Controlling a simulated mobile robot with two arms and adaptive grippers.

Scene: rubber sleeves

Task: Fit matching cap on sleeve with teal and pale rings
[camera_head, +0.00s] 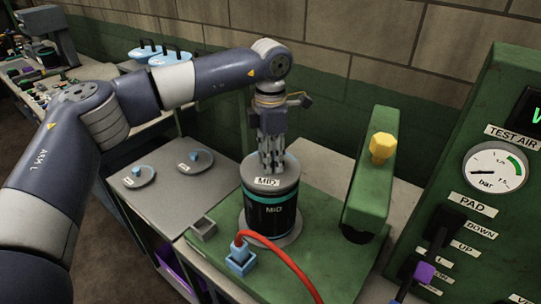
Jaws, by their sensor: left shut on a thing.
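The sleeve (262,217) is a dark upright cylinder with a teal ring, a pale ring and a "MID" label. It stands on a round grey base on the green fixture. A grey cap (288,178), also marked "MID", is on top of the sleeve, in line with it. Whether it is fully seated I cannot tell. My left gripper (272,168) points straight down over the cap, shut on it; its fingers hide the part they grip. My right gripper is not in view.
Two other grey caps with blue knobs, one at the left (138,178) and one behind it (203,162), lie on the grey table (165,205). A green arm with a yellow knob (382,147) stands right of the sleeve. A red hose (290,262) runs from a blue connector (240,260) in front.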

